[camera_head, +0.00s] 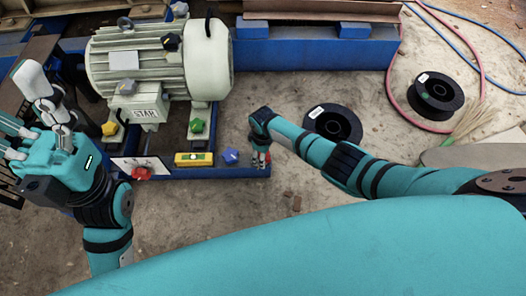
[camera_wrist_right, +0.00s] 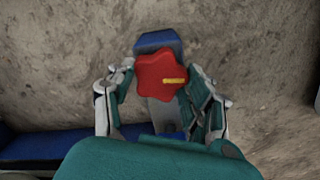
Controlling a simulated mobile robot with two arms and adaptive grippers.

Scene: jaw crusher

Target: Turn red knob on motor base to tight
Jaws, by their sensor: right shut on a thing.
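The star-shaped red knob (camera_wrist_right: 155,77) with a yellow mark sits on the end of the blue motor base rail in the right wrist view. My right gripper (camera_wrist_right: 160,95) has its fingers on both sides of the knob and is shut on it. In the head view, my right gripper (camera_head: 261,158) points down at the right end of the blue motor base (camera_head: 225,172), and mostly hides this knob. My left gripper (camera_head: 32,118) is open and empty, left of the grey motor (camera_head: 155,62).
Another red knob (camera_head: 141,173) sits on a white plate, beside a yellow level (camera_head: 193,159) and a blue knob (camera_head: 230,156). Green (camera_head: 197,126) and yellow (camera_head: 109,128) knobs are at the motor feet. Black spools (camera_head: 438,92) and hoses lie right on open ground.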

